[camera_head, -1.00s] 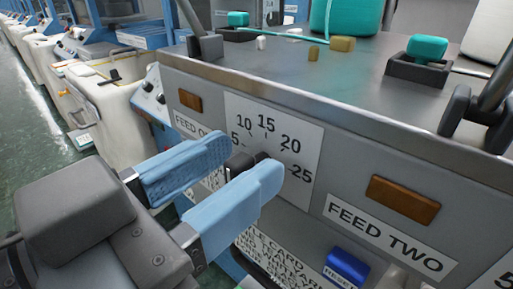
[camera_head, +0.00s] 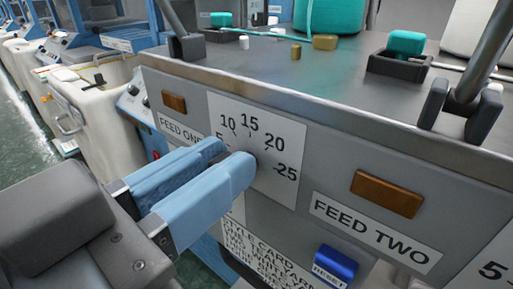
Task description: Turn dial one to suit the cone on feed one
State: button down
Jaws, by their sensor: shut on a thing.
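The scale plate of dial one (camera_head: 283,150) is white, with 5, 10, 15, 20 and 25 in an arc, beside the FEED ONE label (camera_head: 180,130). My gripper (camera_head: 229,156) has its two blue fingers at the middle of this plate, closed on the dial knob. The fingers hide the knob and its pointer, so the setting cannot be read. A teal cone (camera_head: 331,14) stands on the machine top, cut off by the picture's upper edge. A white cone (camera_head: 472,36) stands further right. I cannot tell which feed each cone belongs to.
The FEED TWO label (camera_head: 376,233) is right of the dial, under an orange-brown lamp (camera_head: 387,194). A blue RESET button (camera_head: 335,264) sits low beside a partly hidden style card (camera_head: 268,255). Another dial plate (camera_head: 492,266) shows at the right edge.

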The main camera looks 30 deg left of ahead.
jog(key=m+b, duration=0.2)
jog(key=b, duration=0.2)
jog(key=m+b, duration=0.3)
jog(key=b, duration=0.1)
jog(key=d+m+b, duration=0.1)
jog(key=m+b, duration=0.1)
jog(key=b, duration=0.2)
jog(key=shift+f+m+b, duration=0.3)
jog(key=shift+m, duration=0.1)
jog(key=shift+r, duration=0.1)
jog(key=c, duration=1.1)
grip_release()
jog(key=shift+s, duration=0.1)
jog(key=s, duration=0.7)
jog(key=shift+s+a, duration=0.3)
jog(key=shift+s, duration=0.05)
